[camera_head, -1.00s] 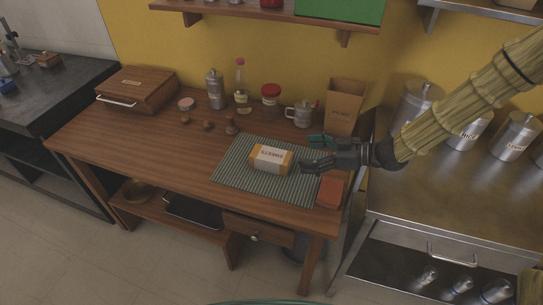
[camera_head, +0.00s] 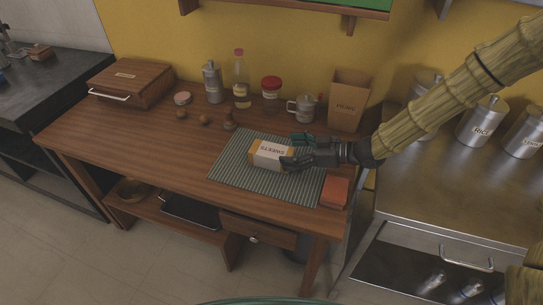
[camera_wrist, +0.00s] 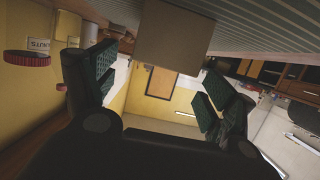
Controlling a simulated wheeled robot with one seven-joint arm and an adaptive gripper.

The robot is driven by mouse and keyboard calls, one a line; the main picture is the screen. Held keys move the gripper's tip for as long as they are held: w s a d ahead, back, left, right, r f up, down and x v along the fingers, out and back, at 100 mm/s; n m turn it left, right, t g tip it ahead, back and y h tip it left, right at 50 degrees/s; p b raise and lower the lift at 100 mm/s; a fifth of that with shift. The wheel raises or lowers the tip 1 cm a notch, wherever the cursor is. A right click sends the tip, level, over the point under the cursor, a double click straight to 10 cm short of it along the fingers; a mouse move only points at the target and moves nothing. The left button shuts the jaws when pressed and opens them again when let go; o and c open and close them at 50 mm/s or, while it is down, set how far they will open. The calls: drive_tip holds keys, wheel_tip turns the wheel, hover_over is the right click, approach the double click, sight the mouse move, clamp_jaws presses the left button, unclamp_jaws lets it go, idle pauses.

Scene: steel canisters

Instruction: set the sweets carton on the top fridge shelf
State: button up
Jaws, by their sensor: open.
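The sweets carton (camera_head: 268,154), white and orange-yellow with dark lettering, lies on a striped grey-green mat (camera_head: 232,177) on the wooden table. My gripper (camera_head: 290,152) comes from the right with its fingers spread, at the carton's right end. In the wrist view, the plain brownish end of the carton (camera_wrist: 173,36) shows ahead, between and slightly above the open fingers (camera_wrist: 160,72). Whether the fingers touch it I cannot tell. I cannot make out a fridge shelf in either view.
An orange-red box (camera_head: 335,191) lies at the mat's right edge. A brown paper bag (camera_head: 348,100), lidded mug (camera_head: 302,107), red-lidded jar (camera_head: 271,89), bottle (camera_head: 240,85) and metal canister (camera_head: 212,84) stand behind. A steel counter (camera_head: 430,185) with canisters is at right.

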sight(273, 151)
drive_tip(key=shift+x, duration=2.6)
drive_tip(key=shift+r, duration=0.1)
drive_tip(key=shift+c, duration=0.2)
drive_tip(key=c, duration=1.2)
drive_tip(key=shift+c, duration=0.4)
drive_tip(key=shift+r, duration=0.15)
